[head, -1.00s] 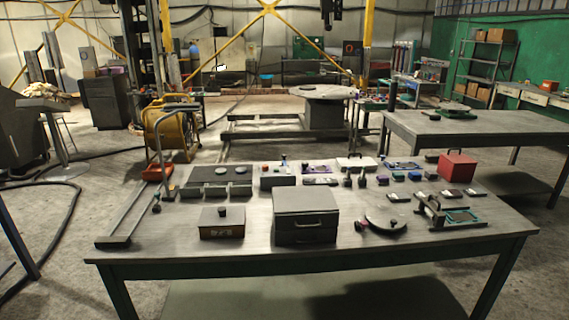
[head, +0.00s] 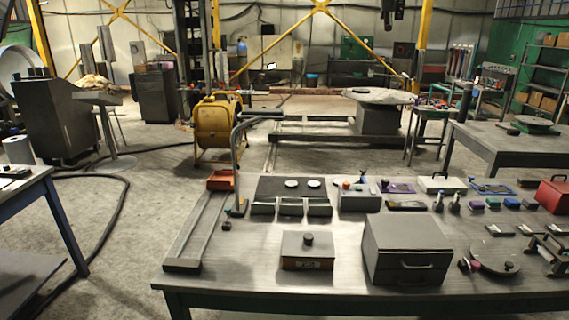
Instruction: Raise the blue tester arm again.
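A small blue frame-like piece (head: 492,186) lies low near the back right of the front table (head: 330,287); I cannot tell whether it is the blue tester or its arm. A dark bracket-like device (head: 547,250) stands at the table's right side, partly cut off by the picture edge. A small blue-topped piece (head: 362,178) stands by the grey box at the back middle. No raised blue arm can be made out. Neither of my grippers is in view.
A grey case (head: 405,250), a box with a black knob (head: 307,250) and a red box (head: 553,195) stand on the front table. A yellow reel (head: 217,128) stands behind it. A dark hose (head: 112,215) lies on the floor at left, where there is free room.

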